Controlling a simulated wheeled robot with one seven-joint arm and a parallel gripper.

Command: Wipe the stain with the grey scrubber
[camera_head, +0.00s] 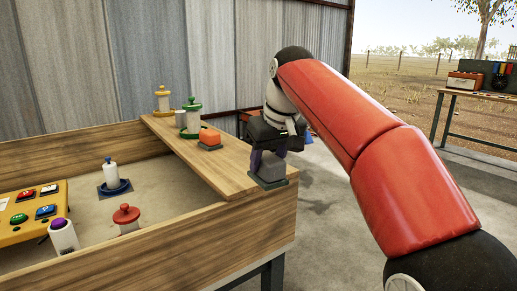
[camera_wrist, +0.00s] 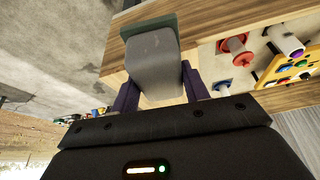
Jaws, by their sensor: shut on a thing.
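The grey scrubber (camera_head: 271,167) is a grey block with a dark greenish pad along its bottom. It is upright at the near right end of the wooden ledge; I cannot tell whether its pad touches the wood. My gripper (camera_head: 268,158) is shut on it from above. In the wrist view the scrubber (camera_wrist: 152,68) sits between the purple fingers of my gripper (camera_wrist: 158,90), with its pad pointing away from my palm. I make out no stain in either view.
An orange scrubber (camera_head: 209,138), a green-topped container (camera_head: 190,118) and a yellow one (camera_head: 162,100) stand along the ledge (camera_head: 220,165). The sunken bench holds a blue-based bottle (camera_head: 111,176), a red-lidded jar (camera_head: 126,217), a purple-topped bottle (camera_head: 63,236) and a yellow button panel (camera_head: 28,215).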

